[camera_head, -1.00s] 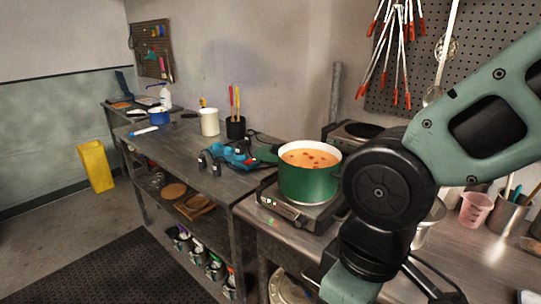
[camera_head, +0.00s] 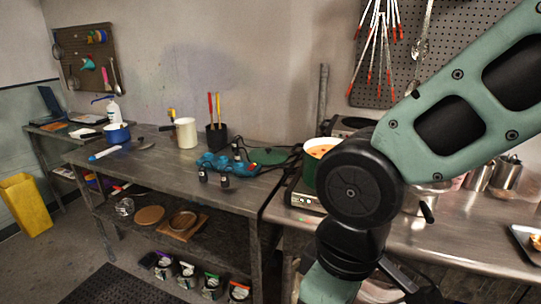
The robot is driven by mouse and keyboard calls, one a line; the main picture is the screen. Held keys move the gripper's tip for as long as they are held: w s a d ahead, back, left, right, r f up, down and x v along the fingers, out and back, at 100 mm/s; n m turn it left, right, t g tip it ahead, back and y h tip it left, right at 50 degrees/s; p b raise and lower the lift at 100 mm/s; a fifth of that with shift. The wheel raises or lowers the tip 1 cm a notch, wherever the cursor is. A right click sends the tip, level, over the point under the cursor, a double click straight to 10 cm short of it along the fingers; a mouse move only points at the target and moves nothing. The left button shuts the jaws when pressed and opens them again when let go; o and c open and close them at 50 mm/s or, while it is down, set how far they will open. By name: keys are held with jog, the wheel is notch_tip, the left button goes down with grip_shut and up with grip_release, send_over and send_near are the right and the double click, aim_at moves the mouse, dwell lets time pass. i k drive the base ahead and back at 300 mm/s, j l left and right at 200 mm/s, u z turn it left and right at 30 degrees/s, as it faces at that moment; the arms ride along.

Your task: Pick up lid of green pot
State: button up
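The green pot (camera_head: 309,170) stands on a hot plate (camera_head: 303,197) and holds orange liquid. My arm covers its right side. A flat green disc, which looks like the pot's lid (camera_head: 268,156), lies on the metal table to the left of the pot, behind a blue object with small dark bottles. My gripper is out of view; only my arm's links show, with the elbow in front of the pot and the forearm leaving the bottom edge.
The blue object (camera_head: 222,163) sits just in front and left of the lid. A black cup with sticks (camera_head: 217,139) and a white mug (camera_head: 186,133) stand farther left. A steel pot (camera_head: 425,200) is right of my arm. Table space left of the blue object is clear.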

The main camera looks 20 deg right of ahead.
aim_at(267, 157)
jog(key=i+j+z, duration=0.1)
jog(key=j, duration=0.2)
jog(key=i+j+z, duration=0.15)
jog(key=j, duration=0.2)
jog(key=i+j+z, duration=0.1)
jog(key=j, duration=0.25)
jog(key=i+j+z, duration=0.25)
jog(key=j, duration=0.5)
jog(key=i+j+z, duration=0.1)
jog(key=j, duration=0.25)
jog(key=i+j+z, duration=0.5)
jog(key=i+j, duration=0.65)
jog(key=i, duration=0.2)
